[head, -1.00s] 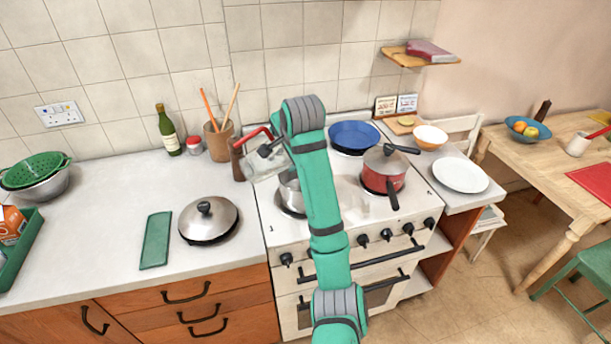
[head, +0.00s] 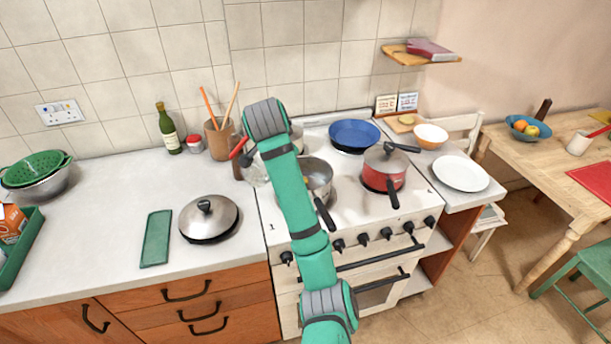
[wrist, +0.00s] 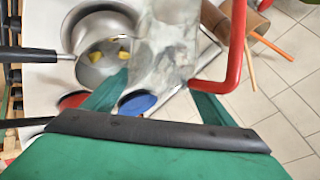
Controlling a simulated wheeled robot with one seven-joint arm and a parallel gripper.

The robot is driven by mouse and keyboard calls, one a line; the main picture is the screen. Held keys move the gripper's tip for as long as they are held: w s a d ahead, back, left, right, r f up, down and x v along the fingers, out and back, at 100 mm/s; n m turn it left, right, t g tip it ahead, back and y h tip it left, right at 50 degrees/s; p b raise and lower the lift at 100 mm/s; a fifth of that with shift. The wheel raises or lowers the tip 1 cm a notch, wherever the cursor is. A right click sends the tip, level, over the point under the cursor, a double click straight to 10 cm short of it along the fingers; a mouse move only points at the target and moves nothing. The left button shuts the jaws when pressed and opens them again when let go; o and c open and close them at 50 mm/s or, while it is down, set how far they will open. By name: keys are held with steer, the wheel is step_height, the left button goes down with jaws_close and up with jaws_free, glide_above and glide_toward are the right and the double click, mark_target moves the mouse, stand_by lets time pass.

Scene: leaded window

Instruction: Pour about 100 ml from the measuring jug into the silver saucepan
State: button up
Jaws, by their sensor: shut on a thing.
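The clear measuring jug (wrist: 165,45) with its red handle (wrist: 236,50) is between the green fingers of my gripper (wrist: 160,90) in the wrist view. My gripper is shut on it. In the head view the jug (head: 257,172) is mostly hidden behind my arm, left of the silver saucepan (head: 319,172). I cannot tell its tilt or liquid level. The silver saucepan stands on the front left of the cooker, partly covered by my arm, its dark handle toward the front. In the wrist view the saucepan (wrist: 88,28) is beside the jug and has yellow pieces inside.
A red lidded pot (head: 384,170) and a blue pan (head: 354,134) stand on the cooker to the right. A utensil pot (head: 217,140) and pepper mill stand behind the jug. A lid (head: 208,217) and green cloth (head: 156,238) lie on the left worktop, with clear space around them.

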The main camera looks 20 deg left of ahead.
mark_target(254, 167)
steer(key=shift+s+a+r+n+t+h, duration=0.2)
steer(key=shift+a+r+n+t+h, duration=0.1)
steer(key=shift+a+r+t+h, duration=0.1)
stand_by(1.1)
stand_by(0.7)
steer(key=shift+s+a+b, duration=0.1)
steer(key=shift+a+b, duration=0.05)
steer(key=shift+b, duration=0.2)
steer(key=shift+s+a+f+t+h, duration=0.2)
steer(key=shift+s+a+t+h, duration=0.1)
steer(key=shift+a+t+h, duration=0.15)
steer(key=a+f, duration=0.1)
steer(key=s+a+f+n+t+h+b, duration=0.1)
steer(key=f, duration=0.1)
steer(key=s+a+f+n+t+h+b, duration=0.1)
steer(key=f, duration=0.1)
steer(key=shift+s+a+f+h, duration=0.1)
steer(key=shift+s+a+h, duration=0.15)
steer(key=shift+a, duration=0.15)
steer(key=shift+s+a+f+t, duration=0.1)
steer(key=shift+a+t, duration=0.15)
steer(key=shift+s+a+r+n+t+h+b, duration=0.35)
steer(key=shift+a+n+t+h+b, duration=0.1)
steer(key=shift+a+n+t+h, duration=0.15)
stand_by(1.5)
